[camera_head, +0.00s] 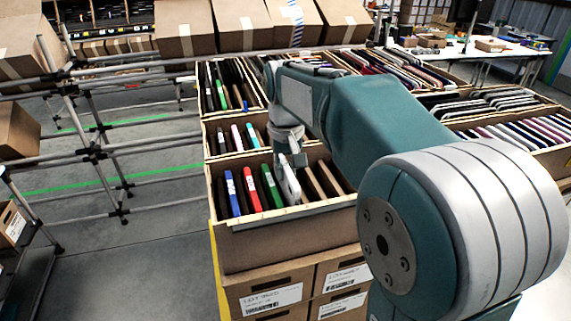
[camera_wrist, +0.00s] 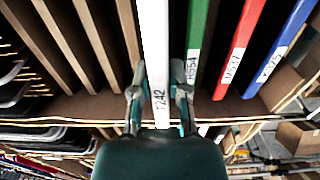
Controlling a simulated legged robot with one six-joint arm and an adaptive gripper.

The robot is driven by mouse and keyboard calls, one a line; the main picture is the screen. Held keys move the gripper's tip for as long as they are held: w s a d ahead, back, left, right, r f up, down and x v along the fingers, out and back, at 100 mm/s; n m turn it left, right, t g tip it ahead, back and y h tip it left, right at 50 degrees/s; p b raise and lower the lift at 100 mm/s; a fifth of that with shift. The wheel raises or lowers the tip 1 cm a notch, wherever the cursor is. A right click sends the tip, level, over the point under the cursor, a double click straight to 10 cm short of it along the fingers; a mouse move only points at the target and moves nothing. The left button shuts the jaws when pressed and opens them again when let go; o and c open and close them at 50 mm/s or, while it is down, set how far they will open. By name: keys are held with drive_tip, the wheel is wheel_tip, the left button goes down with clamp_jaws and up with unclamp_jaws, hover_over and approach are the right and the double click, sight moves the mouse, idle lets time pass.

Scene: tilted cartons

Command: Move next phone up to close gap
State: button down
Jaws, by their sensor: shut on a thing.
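A white phone (camera_head: 289,186) stands tilted in the front carton (camera_head: 285,237). My gripper (camera_head: 291,161) is above it, shut on its upper edge. In the wrist view the white phone (camera_wrist: 155,45), with a label, runs between my two fingers (camera_wrist: 160,88). A green phone (camera_head: 271,187) stands just left of it in the head view, then a red phone (camera_head: 252,190) and a blue phone (camera_head: 232,194). In the wrist view the green phone (camera_wrist: 197,35) is close beside one finger. The lower part of the white phone is hidden inside the carton.
Brown dividers (camera_head: 327,180) stand on the other side of the white phone, with dark gaps between them. More filled cartons lie behind (camera_head: 235,136) and to the right (camera_head: 520,131). A metal pipe rack (camera_head: 95,150) is at the left.

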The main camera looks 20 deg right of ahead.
drive_tip(key=shift+d+f, duration=0.8)
drive_tip(key=shift+f, duration=0.25)
drive_tip(key=shift+a+f, duration=0.1)
drive_tip(key=shift+f, duration=0.25)
drive_tip(key=shift+a+f, duration=0.2)
drive_tip(key=shift+a, duration=0.15)
drive_tip(key=shift+d, duration=0.15)
drive_tip(key=c, duration=0.5)
unclamp_jaws()
drive_tip(key=shift+c, duration=0.2)
